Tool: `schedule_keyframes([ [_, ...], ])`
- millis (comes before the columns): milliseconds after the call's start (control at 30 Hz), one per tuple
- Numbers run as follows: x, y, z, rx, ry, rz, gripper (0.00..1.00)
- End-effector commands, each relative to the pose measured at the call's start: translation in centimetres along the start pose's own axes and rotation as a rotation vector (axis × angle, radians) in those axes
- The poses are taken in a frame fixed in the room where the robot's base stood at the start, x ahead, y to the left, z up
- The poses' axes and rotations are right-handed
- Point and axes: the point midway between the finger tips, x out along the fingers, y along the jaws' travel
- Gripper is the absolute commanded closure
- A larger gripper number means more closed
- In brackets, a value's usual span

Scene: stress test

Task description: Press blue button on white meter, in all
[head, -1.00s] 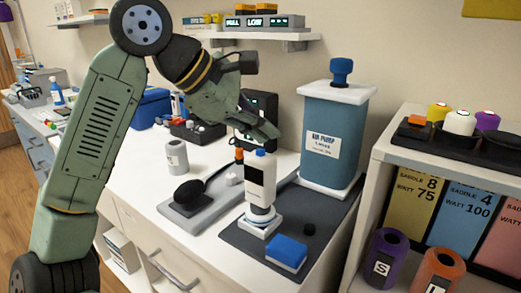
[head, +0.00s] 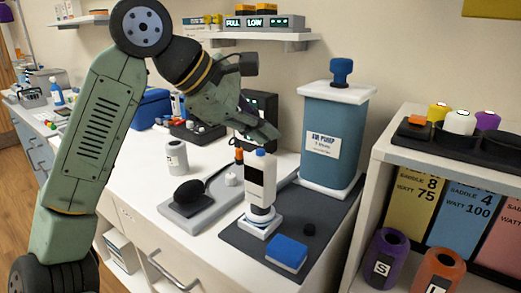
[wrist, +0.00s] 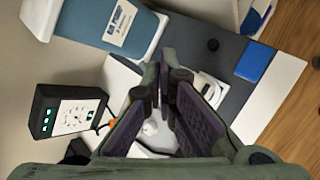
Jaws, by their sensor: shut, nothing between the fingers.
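The white meter (head: 257,205) stands upright on a dark mat on the counter, with a dark face panel and a small blue button (head: 260,152) on its top. My gripper (head: 272,134) is shut and empty. Its tips are just above the meter's top in the head view; I cannot tell whether they touch the button. In the wrist view my gripper (wrist: 168,62) hides much of the meter (wrist: 209,92), which shows to the right of the fingers. The button cannot be made out in the wrist view.
A blue air pump (head: 333,140) stands behind the meter to the right. A blue block (head: 286,252) and a black knob (head: 309,229) lie on the mat (head: 245,236). A grey tray (head: 190,222) with a black paddle is at left. A white shelf (head: 450,162) stands at right.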

Motion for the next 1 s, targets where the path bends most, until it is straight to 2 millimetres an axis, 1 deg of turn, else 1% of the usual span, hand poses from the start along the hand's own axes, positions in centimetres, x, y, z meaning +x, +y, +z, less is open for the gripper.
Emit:
schedule_keyframes([
  [167, 0.49, -0.37, -0.36, 0.000, 0.000, 0.000, 1.00],
  [1000, 0.86, -0.63, -0.63, 0.000, 0.000, 0.000, 1.00],
])
